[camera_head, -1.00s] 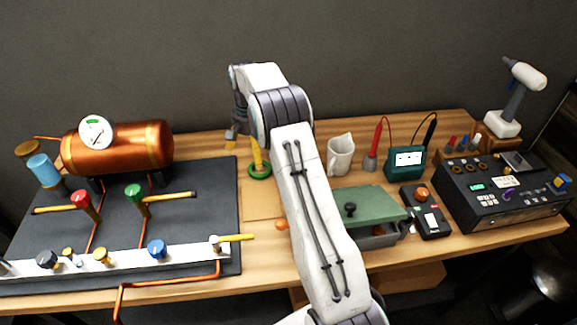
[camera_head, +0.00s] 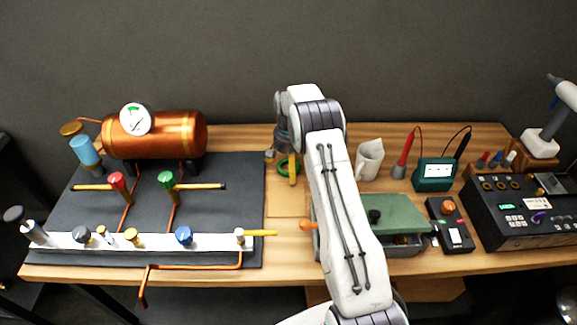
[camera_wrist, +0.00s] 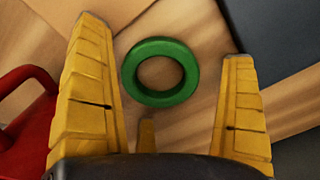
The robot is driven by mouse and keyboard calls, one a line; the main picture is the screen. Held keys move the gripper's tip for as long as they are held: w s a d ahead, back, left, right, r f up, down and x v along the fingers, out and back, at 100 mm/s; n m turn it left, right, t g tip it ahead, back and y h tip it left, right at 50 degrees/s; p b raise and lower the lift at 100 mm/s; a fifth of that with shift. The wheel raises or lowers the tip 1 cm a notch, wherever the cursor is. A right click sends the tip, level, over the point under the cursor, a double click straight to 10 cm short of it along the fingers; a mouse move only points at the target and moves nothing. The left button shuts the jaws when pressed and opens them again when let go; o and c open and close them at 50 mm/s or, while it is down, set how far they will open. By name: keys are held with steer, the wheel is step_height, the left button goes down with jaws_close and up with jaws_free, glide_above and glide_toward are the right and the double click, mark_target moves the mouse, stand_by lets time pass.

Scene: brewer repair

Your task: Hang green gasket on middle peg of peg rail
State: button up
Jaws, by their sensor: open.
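The green gasket (camera_head: 282,167) is a ring lying on the wooden table, just right of the dark mat. My gripper (camera_head: 281,168) is over it with its yellow fingers pointing down. In the wrist view the gasket (camera_wrist: 127,72) shows whole, between and slightly beyond the open fingers of my gripper (camera_wrist: 165,75). Neither main finger visibly touches it, and the gripper is empty. I cannot make out a peg rail with certainty. A white bar (camera_head: 210,239) with several coloured knobs lies along the front of the mat.
The dark mat (camera_head: 235,190) carries a copper tank (camera_head: 180,133) and valves. Right of my arm are a white jug (camera_head: 369,160), a green-lidded box (camera_head: 395,215) and a green meter (camera_head: 434,174). A red object (camera_wrist: 25,105) is left of my gripper in the wrist view.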

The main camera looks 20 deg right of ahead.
steer(key=shift+c, duration=0.3)
steer(key=c, duration=1.1)
steer(key=shift+o, duration=0.2)
steer(key=shift+r, duration=0.1)
